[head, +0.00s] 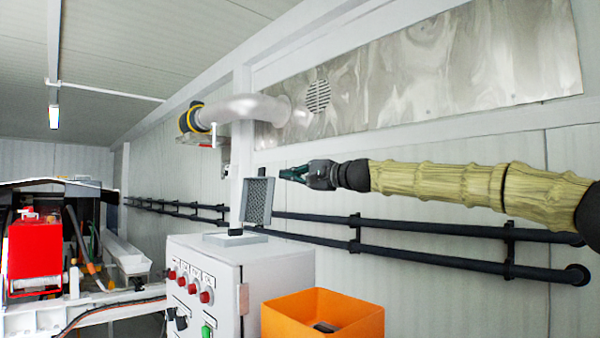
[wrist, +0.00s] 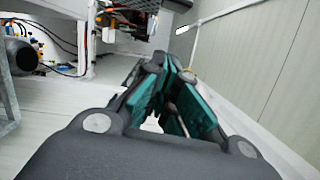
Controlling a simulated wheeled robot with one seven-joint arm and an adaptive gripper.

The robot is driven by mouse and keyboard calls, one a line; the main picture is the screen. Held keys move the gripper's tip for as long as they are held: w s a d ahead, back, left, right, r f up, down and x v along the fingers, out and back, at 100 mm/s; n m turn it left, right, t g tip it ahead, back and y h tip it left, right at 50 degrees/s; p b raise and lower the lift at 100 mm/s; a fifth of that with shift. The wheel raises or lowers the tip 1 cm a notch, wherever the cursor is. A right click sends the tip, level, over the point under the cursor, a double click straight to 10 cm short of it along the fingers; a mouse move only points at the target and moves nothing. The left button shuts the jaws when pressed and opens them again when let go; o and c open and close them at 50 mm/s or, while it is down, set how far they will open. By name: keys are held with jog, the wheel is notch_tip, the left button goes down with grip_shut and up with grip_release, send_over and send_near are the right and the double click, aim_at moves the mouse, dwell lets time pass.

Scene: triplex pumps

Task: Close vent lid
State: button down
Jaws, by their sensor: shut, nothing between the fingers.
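The vent lid (head: 258,201) is a grey framed panel with a dark mesh face. It stands raised, close to upright, above a low square frame (head: 236,238) on top of the white control cabinet. My gripper (head: 283,174) has dark fingers with teal pads and points left, just right of the lid's upper edge. I cannot tell whether it touches the lid. In the wrist view my gripper (wrist: 170,66) has its fingertips together with nothing held. I cannot clearly make out the lid in that view.
The white control cabinet (head: 240,275) carries red and green buttons. An orange bin (head: 322,312) stands at its right. Dark pipes (head: 420,230) run along the wall behind my arm. A silver duct (head: 250,108) curves from the wall above the lid. Red equipment (head: 35,255) stands at left.

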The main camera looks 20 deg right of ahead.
aim_at(259, 195)
jog(key=a+p, duration=0.1)
jog(key=a, duration=0.1)
jog(key=a+p, duration=0.1)
jog(key=a, duration=0.1)
jog(key=shift+s+r, duration=0.1)
jog(key=shift+s, duration=0.1)
jog(key=shift+s+r, duration=0.1)
jog(key=shift+s, duration=0.05)
jog(key=shift+a, duration=0.3)
